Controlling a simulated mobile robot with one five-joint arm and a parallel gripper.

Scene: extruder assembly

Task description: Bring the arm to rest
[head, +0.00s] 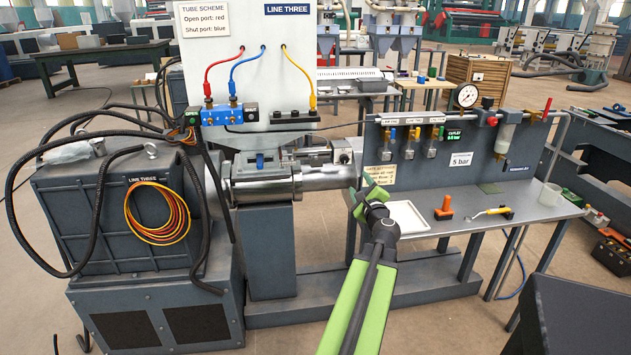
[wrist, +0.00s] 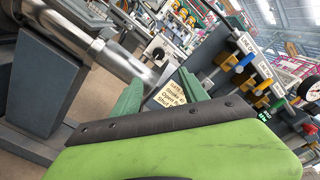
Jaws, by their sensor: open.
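My gripper (head: 368,192) is at the end of my green arm, in front of the extruder barrel (head: 262,184) and the left end of the grey bench in the head view. Its green fingers stand apart with nothing between them. In the wrist view the gripper (wrist: 163,97) shows its two fingers spread, with the yellow note (wrist: 180,92) on the panel visible beyond the gap. The barrel's metal end (wrist: 125,62) lies to the upper left there. I cannot tell how far the fingers are from the panel.
A valve panel with a gauge (head: 466,95) stands behind. A dark cabinet (head: 110,215) with hoses is at left.

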